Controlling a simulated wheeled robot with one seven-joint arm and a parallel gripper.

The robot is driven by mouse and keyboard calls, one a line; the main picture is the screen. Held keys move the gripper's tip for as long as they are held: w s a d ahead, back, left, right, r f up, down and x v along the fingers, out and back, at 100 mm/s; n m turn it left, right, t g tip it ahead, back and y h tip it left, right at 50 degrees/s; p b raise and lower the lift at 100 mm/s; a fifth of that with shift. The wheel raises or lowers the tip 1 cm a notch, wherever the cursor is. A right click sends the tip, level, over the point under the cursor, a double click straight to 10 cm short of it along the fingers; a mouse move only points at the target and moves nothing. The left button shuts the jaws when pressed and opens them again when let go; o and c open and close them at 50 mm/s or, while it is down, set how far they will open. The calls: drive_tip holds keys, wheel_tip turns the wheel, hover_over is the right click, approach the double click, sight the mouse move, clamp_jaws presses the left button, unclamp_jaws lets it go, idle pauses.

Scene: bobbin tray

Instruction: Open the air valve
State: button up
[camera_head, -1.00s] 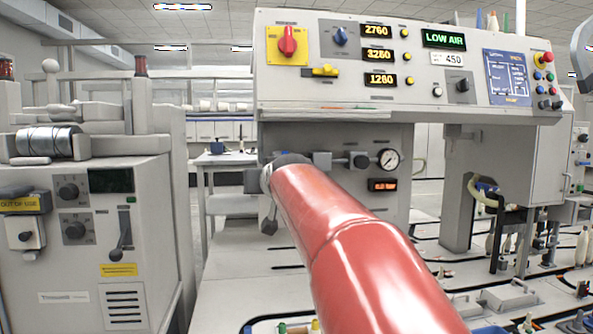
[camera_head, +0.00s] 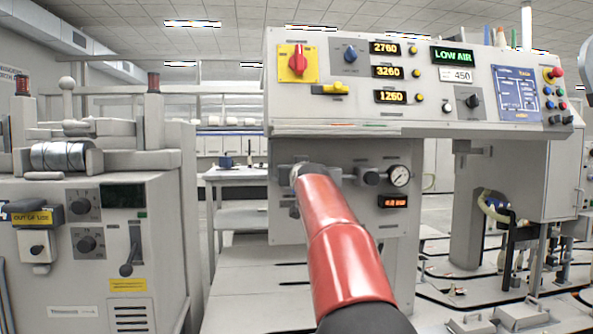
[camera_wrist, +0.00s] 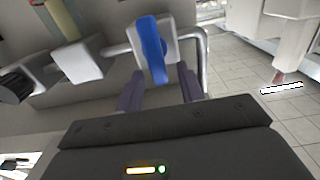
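The air valve's blue lever (camera_wrist: 152,50) shows in the wrist view, upright in the picture and slightly tilted, in front of a pale fitting on a grey pipe. My gripper (camera_wrist: 160,78) is open, its two dark fingers apart just below the lever. The lever's lower end is close to the gap between the fingertips; I cannot tell whether they touch. In the head view my red arm reaches to the machine's front, and the lever and fingers are hidden at its far end. The pressure gauge (camera_head: 399,176) and a small red-lit display (camera_head: 397,202) are right of it.
The control panel (camera_head: 375,117) overhangs the valve area, with a green "LOW AIR" display (camera_head: 452,55). A grey machine with an "OUT OF USE" sign (camera_head: 32,218) stands left. In the wrist view, a bent pipe (camera_wrist: 204,50) is close right of the lever and fittings (camera_wrist: 76,60) are left.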

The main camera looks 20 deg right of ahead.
clamp_jaws()
drive_tip(key=shift+d+m, duration=0.1)
drive_tip(key=shift+m, duration=0.3)
drive_tip(key=f+m, duration=0.1)
drive_tip(key=m, duration=0.4)
drive_tip(key=d+f+m+p, duration=0.1)
drive_tip(key=m, duration=0.5)
drive_tip(key=d+m, duration=0.1)
drive_tip(key=m, duration=0.5)
drive_tip(key=shift+s+d+f, duration=0.25)
drive_tip(key=shift+s+f, duration=0.1)
drive_tip(key=shift+f, duration=0.05)
idle(0.4)
